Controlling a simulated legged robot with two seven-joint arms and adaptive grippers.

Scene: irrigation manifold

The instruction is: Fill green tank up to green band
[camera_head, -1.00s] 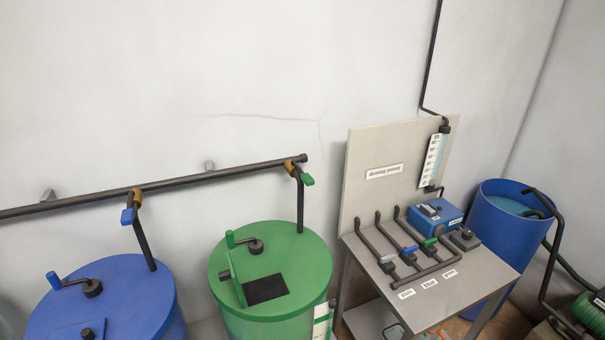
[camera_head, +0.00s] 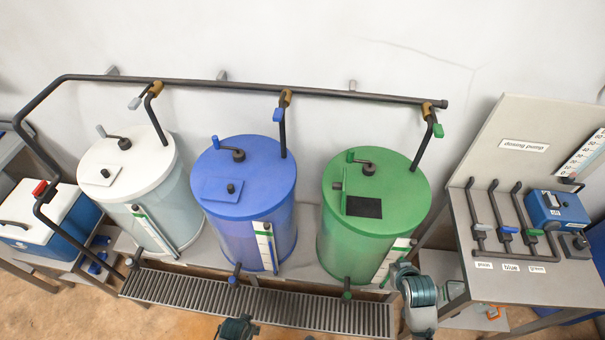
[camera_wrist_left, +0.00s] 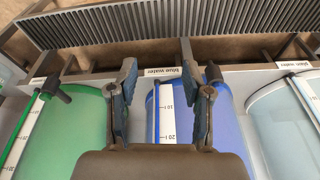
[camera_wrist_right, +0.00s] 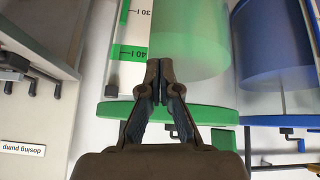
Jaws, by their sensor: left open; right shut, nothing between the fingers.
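The green tank (camera_head: 345,245) stands right of the blue and white tanks, with a dark square opening (camera_head: 363,207) and raised flap on its lid. Its gauge shows in the right wrist view, inverted, with a green band (camera_wrist_right: 133,52) at the 40 l mark. A green column (camera_wrist_right: 124,14) there ends near 30 l, short of the band. A green-handled valve (camera_head: 438,130) sits on the overhead pipe's end. My right gripper (camera_wrist_right: 160,68) is shut and empty before the green tank's gauge. My left gripper (camera_wrist_left: 157,68) is open and empty before the blue tank (camera_wrist_left: 218,115).
The dosing bench (camera_head: 500,250) at right carries white, blue and green handled valves and a blue pump (camera_head: 556,210). A cooler box (camera_head: 42,222) stands at left. The white tank (camera_head: 165,215) is left of the blue one.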

